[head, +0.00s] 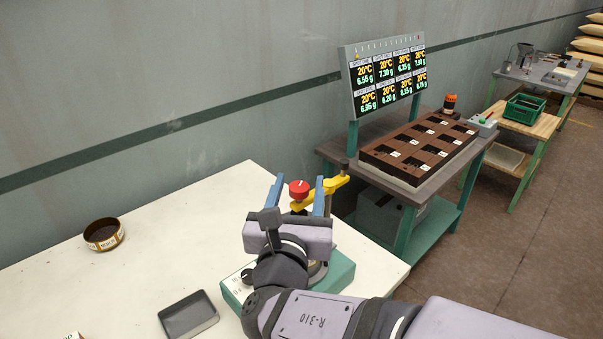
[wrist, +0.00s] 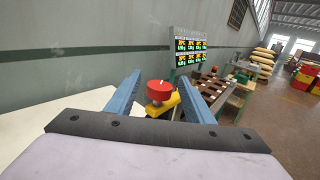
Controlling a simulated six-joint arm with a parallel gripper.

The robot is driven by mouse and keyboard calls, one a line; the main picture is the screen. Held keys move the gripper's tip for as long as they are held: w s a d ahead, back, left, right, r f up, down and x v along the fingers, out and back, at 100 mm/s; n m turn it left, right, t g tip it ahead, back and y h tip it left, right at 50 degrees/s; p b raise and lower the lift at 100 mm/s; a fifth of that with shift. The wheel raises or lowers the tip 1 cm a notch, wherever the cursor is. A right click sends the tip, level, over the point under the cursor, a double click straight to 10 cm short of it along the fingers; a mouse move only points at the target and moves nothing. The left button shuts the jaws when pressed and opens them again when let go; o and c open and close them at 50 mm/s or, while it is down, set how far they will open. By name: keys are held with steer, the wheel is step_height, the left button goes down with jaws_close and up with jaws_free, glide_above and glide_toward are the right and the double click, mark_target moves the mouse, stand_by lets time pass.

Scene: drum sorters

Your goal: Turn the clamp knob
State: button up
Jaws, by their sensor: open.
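The clamp knob (head: 299,189) is a round red knob on a yellow clamp arm (head: 332,188), above a teal machine base (head: 335,272). In the wrist view the red knob (wrist: 160,91) stands between my two blue fingers, with the yellow arm (wrist: 163,105) under it. My gripper (head: 299,190) is open, with a finger on each side of the knob and a visible gap to each. I cannot tell whether the fingertips are level with the knob. My wrist hides much of the machine.
The white table (head: 130,262) carries a round brown-and-gold tin (head: 104,234) at the left and a shallow grey tray (head: 188,315) in front. A grey bench with a brown compartment box (head: 420,145) and a display panel (head: 388,76) stands behind right. The table's middle left is clear.

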steer(key=shift+w+d+p, duration=0.2)
steer(key=shift+w+p, duration=0.1)
steer(key=shift+w, duration=1.9)
